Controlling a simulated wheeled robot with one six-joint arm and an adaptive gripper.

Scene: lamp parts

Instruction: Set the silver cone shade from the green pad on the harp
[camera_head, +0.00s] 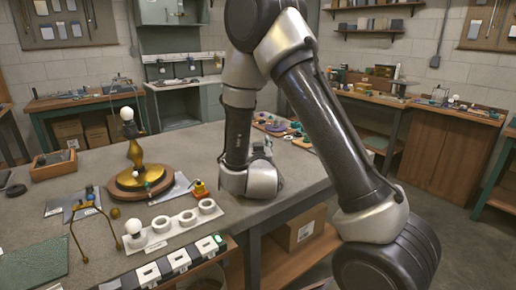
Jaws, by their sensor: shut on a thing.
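The green pad (34,264) lies at the front left of the table, cut off by the left picture edge. Its visible part is bare. I do not make out the silver cone shade anywhere. A brass lamp (136,155) stands upright on a round wooden base, with a white bulb (127,114) at its top. A thin wire loop seems to rise around the bulb, too fine to tell clearly.
A wooden tray (53,168) is at left.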

